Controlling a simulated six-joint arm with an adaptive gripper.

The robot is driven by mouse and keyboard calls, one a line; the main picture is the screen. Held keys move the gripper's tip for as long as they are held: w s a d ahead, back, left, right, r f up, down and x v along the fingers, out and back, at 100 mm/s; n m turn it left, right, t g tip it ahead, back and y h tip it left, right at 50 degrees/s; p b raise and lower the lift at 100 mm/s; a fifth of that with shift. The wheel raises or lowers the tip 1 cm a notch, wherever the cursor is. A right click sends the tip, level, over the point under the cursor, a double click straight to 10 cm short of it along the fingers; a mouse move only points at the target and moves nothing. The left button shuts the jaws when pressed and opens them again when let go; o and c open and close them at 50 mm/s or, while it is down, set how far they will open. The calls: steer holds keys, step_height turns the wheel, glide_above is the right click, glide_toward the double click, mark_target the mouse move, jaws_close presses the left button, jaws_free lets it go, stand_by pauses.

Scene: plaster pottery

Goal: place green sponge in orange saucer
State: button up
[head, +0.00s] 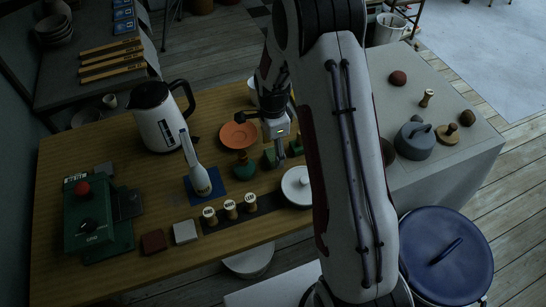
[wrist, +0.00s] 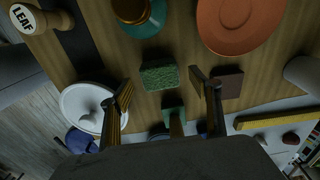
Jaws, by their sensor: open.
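The green sponge (wrist: 160,78), a small rough-topped block, lies on the wooden table in the wrist view. In the head view the green sponge (head: 268,157) shows small, partly hidden by my gripper. My gripper (wrist: 161,88) is open, one finger to the left of the sponge and one to the right, with nothing held. Whether a finger touches the sponge I cannot tell. In the head view my gripper (head: 278,150) hangs over the table. The orange saucer (wrist: 240,22) lies beyond it to the right in the wrist view, and left of my gripper in the head view (head: 239,135). It looks empty.
A teal round object (wrist: 143,14) stands close to the sponge. A brown block (wrist: 228,84) lies by the right finger. Another green block (wrist: 173,116) is nearer my wrist. A white round lid (head: 297,186), labelled stamps (head: 230,209) and a kettle (head: 157,118) stand around.

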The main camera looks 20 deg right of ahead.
mark_target(273, 154)
steer(key=shift+f, duration=1.4)
steer(key=c, duration=0.9)
steer(key=shift+c, duration=0.2)
steer(key=shift+r, duration=5)
